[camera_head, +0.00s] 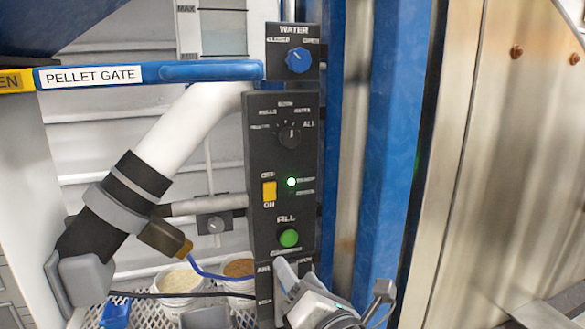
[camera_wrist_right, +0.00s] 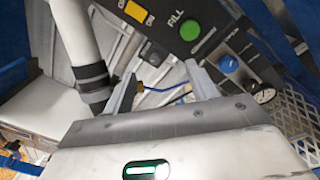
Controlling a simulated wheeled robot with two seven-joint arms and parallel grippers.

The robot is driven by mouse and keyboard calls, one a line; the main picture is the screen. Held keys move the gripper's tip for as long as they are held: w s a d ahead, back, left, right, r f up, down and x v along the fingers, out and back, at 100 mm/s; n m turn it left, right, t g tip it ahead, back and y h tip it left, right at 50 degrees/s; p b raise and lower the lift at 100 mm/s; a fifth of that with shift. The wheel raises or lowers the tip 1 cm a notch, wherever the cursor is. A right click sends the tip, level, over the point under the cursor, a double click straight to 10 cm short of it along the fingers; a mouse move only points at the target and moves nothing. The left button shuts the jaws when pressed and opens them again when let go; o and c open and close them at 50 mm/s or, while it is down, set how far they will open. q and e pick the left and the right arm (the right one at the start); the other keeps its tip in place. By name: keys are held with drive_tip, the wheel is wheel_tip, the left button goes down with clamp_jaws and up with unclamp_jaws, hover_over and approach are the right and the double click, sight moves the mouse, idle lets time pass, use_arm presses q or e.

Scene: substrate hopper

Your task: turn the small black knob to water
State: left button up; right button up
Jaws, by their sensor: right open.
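The small black knob (camera_head: 290,136) is a round selector with a light pointer mark, on the upper part of the black control panel (camera_head: 262,218). Small labels surround it; "ALL" is readable at its upper right, the others are blurred. The pointer looks roughly upward. My right gripper (camera_head: 335,287) is at the bottom of the head view, well below the knob and in front of the panel's lower end. In the right wrist view its jaws (camera_wrist_right: 164,88) are apart with nothing held. That view does not show the black selector. My left gripper is not in view.
A blue WATER knob (camera_head: 298,60) sits above the panel, beside the blue PELLET GATE bar (camera_head: 210,71). A yellow switch (camera_head: 269,191) and green FILL button (camera_head: 289,237) lie below the selector. Another blue knob (camera_wrist_right: 228,63) is near my right jaws. A white pipe (camera_head: 195,125) slants at left.

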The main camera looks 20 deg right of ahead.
drive_tip(key=d+r+n+t+h, duration=0.2)
drive_tip(key=d+r+n+t, duration=0.2)
drive_tip(key=r+n, duration=0.55)
drive_tip(key=m+p, duration=0.2)
drive_tip(key=p, duration=0.3)
approach(292, 140)
drive_tip(key=x, duration=0.9)
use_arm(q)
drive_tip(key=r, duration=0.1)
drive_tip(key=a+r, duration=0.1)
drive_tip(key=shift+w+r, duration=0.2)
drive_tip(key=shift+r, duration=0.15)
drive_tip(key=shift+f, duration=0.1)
use_arm(e)
drive_tip(key=c, duration=1)
